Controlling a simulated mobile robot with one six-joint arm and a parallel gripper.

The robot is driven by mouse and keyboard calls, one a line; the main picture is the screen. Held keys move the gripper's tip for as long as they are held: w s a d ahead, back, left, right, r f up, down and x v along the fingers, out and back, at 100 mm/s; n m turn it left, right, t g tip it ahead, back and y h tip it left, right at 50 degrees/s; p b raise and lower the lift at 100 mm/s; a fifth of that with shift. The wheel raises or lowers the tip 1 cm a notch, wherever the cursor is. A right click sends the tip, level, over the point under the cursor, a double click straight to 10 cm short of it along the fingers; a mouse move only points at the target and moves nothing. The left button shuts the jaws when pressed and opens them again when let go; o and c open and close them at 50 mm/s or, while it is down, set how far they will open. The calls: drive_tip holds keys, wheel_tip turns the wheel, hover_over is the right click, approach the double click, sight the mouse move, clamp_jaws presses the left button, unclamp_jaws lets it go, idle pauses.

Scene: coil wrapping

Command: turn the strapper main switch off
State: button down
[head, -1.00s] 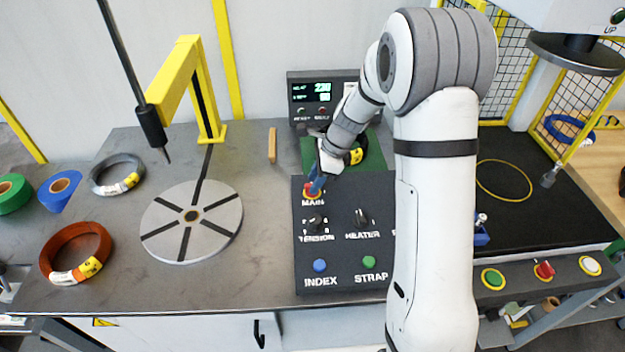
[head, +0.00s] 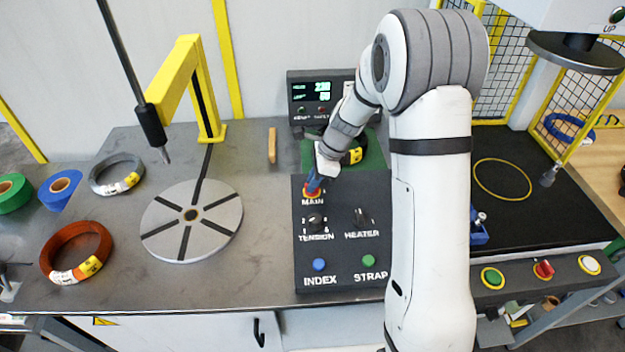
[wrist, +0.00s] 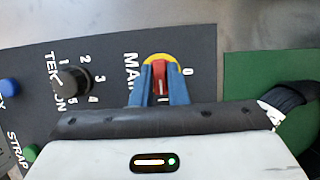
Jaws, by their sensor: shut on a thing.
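The strapper main switch (wrist: 160,77) is a red handle on a yellow disc, beside the printed word MAIN and the marks 0 and I. In the head view the main switch (head: 312,196) sits at the upper left of the dark control panel (head: 338,282), largely covered by my gripper. My gripper (head: 313,186) reaches down onto it from above. In the wrist view my gripper's blue fingers (wrist: 159,90) stand on either side of the red handle and are shut on it.
The panel also bears a tension knob (wrist: 71,80), a heater knob (head: 362,218), a blue INDEX button (head: 319,265) and a green STRAP button (head: 368,262). A green plate (wrist: 262,100) adjoins the panel. A round turntable (head: 165,215) and coils lie to the left.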

drive_tip(key=shift+n, duration=0.3)
drive_tip(key=n+g, duration=0.1)
drive_tip(key=n, duration=0.2)
drive_tip(key=shift+w+d, duration=0.1)
drive_tip(key=shift+w, duration=0.05)
drive_tip(key=n+g, duration=0.1)
drive_tip(key=n, duration=0.2)
drive_tip(key=n+g+h+p, duration=0.1)
drive_tip(key=n, duration=0.1)
drive_tip(key=shift+w+r+n, duration=0.1)
drive_tip(key=shift+w+n, duration=0.05)
drive_tip(key=shift+n, duration=0.25)
drive_tip(key=n+h, duration=0.1)
drive_tip(key=n, duration=0.1)
drive_tip(key=n+g, duration=0.1)
drive_tip(key=n, duration=0.1)
drive_tip(key=shift+w+a+h, duration=0.1)
drive_tip(key=shift+a+h, duration=0.1)
drive_tip(key=shift+h, duration=0.2)
drive_tip(key=shift+a+n+h, duration=0.1)
drive_tip(key=shift+n+h, duration=0.7)
drive_tip(key=shift+n, duration=1.4)
drive_tip(key=shift+r, duration=0.1)
drive_tip(key=c, duration=1.6)
unclamp_jaws()
drive_tip(key=shift+c, duration=0.2)
drive_tip(key=shift+o, duration=1)
